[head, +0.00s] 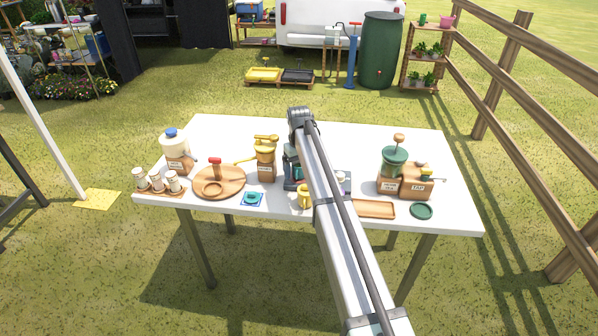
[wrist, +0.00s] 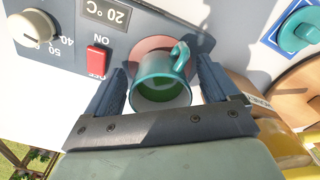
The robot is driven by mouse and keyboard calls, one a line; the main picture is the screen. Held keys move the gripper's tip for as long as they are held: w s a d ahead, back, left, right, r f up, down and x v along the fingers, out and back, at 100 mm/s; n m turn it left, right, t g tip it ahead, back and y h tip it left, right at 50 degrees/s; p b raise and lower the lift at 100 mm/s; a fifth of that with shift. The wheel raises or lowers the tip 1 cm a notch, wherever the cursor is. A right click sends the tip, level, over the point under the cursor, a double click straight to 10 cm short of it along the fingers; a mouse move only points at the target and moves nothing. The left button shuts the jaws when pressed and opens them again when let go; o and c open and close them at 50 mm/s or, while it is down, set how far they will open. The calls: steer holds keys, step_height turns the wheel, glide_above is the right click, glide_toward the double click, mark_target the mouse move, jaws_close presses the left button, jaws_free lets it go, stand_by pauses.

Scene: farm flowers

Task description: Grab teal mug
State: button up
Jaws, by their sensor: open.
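The teal mug (wrist: 160,72) shows in the wrist view, with its handle toward the top right and a green interior. It is on or over a reddish-brown round pad (wrist: 151,45) beside a grey control panel. My gripper (wrist: 162,66) is open, with one dark finger on each side of the mug. I cannot tell whether either finger touches it.
The grey panel (wrist: 68,40) has a knob and red switch close to the left finger. Wooden dispensers (head: 390,182) stand at right on the white table (head: 225,135), whose back strip is fairly clear.

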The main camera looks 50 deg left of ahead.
steer(key=c, duration=1.2)
steer(key=shift+c, duration=0.2)
